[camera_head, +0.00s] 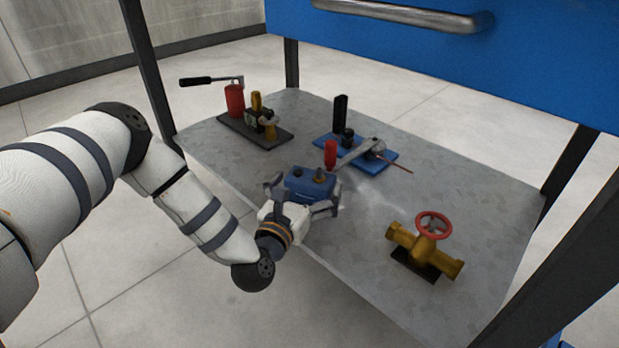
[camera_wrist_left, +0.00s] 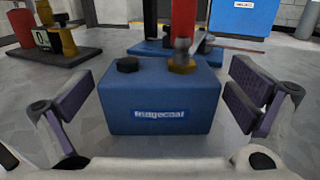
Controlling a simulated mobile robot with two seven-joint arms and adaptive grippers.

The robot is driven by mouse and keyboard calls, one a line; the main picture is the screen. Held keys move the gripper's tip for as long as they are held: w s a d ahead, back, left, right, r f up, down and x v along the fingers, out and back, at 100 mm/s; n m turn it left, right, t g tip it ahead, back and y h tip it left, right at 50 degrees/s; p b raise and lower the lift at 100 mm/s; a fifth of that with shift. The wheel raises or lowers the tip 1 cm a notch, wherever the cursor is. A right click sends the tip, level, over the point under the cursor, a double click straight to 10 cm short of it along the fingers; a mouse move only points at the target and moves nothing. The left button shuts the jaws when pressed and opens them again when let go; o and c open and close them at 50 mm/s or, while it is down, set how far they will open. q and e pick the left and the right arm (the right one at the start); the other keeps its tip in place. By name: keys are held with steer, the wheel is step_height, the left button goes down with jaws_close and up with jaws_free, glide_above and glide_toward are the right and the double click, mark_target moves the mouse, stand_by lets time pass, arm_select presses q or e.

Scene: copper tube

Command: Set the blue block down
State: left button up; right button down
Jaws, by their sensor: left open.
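The blue block (camera_head: 308,184) has a dark knob and a brass fitting on top and sits on the grey metal shelf (camera_head: 470,200) near its front edge. It also shows in the left wrist view (camera_wrist_left: 160,98), upright, with a lettered label on its front. My left gripper (camera_head: 303,199) is open around the block, one finger on each side. In the left wrist view (camera_wrist_left: 162,105) there is a gap between the block and each finger pad. My right gripper is not in view.
Behind the block is a blue-based tool (camera_head: 385,158) with a red handle and copper tube. A black-based fixture (camera_head: 255,132) with a red cylinder stands at the back left. A brass valve (camera_head: 425,248) with a red wheel stands at the right. A blue drawer (camera_head: 540,75) hangs above.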

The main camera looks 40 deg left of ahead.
arm_select(q)
steer(key=p+v, duration=0.2)
steer(key=v, duration=0.8)
steer(key=shift+s, duration=0.2)
